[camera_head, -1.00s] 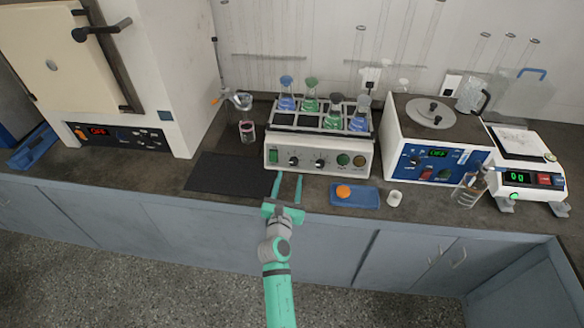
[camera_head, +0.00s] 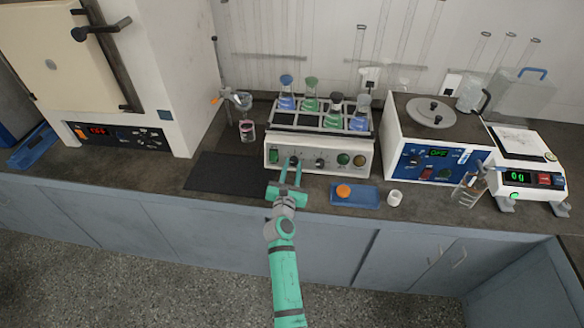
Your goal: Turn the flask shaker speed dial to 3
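The flask shaker (camera_head: 318,170) is a cream box on the counter with a rack (camera_head: 310,130) of several flasks with blue and green liquid on top. Its front has a green switch (camera_head: 273,156), two dark dials and round green and yellow buttons. The left dial (camera_head: 293,161) sits between my fingertips, partly hidden by them. The right dial (camera_head: 320,163) is clear of the gripper. The dial marks are too small to read. My teal gripper (camera_head: 290,168) points at the front panel with its fingers apart around the left dial; contact with it cannot be made out.
A blue tray (camera_head: 366,203) with an orange object and a white cup (camera_head: 394,198) stand right of the gripper. A dark mat (camera_head: 225,174) lies to the left. A blue-panelled device (camera_head: 432,165) and a balance (camera_head: 525,183) stand at right, an oven (camera_head: 120,90) at left.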

